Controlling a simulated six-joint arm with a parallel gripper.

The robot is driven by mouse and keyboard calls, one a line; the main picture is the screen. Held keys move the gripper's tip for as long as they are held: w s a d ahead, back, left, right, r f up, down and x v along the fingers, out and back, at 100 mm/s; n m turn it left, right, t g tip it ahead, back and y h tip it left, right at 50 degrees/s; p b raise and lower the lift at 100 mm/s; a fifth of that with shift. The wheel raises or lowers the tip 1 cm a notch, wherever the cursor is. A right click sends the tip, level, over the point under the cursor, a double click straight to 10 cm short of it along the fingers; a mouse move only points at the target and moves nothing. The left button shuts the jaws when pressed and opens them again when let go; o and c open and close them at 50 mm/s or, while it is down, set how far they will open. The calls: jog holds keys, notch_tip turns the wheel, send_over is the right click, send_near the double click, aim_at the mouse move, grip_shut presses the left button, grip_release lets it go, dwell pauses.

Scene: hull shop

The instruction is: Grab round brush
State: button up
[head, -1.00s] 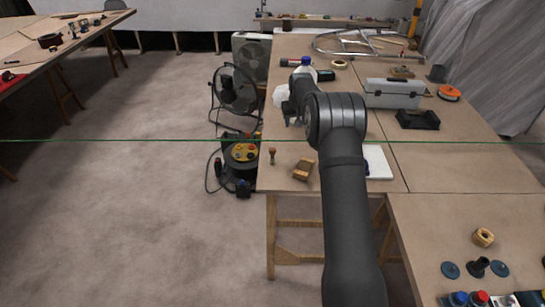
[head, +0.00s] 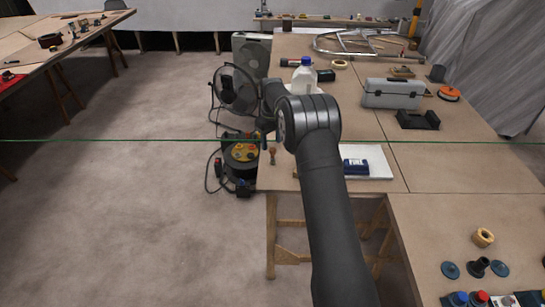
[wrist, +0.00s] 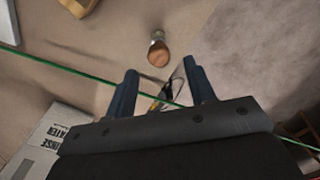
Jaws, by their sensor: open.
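The round brush (head: 272,155) stands upright near the left edge of the workbench, a small thing with a brown wooden top. In the wrist view the brush (wrist: 158,52) shows from above, its round wooden end toward me. My gripper (head: 263,136) is over the bench's left edge, close to the brush. In the wrist view my gripper (wrist: 160,70) is open and empty, with two dark fingers apart. The brush appears just beyond the fingertips, lined up with the gap, not between them. I cannot tell the height between them.
A cable reel (head: 241,155) and a fan (head: 236,90) stand on the floor left of the bench. A wooden block (wrist: 78,5) lies near the brush. A white jug (head: 304,80), a grey toolbox (head: 393,94) and a white board (head: 378,160) are on the bench. A thin green line crosses the view.

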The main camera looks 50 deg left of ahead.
aim_at(273, 157)
notch_tip(273, 157, down, 2)
jog(key=shift+f, duration=0.25)
jog(key=f, duration=0.5)
jog(key=shift+d+f, duration=0.1)
jog(key=shift+d, duration=0.3)
jog(key=c, duration=1.1)
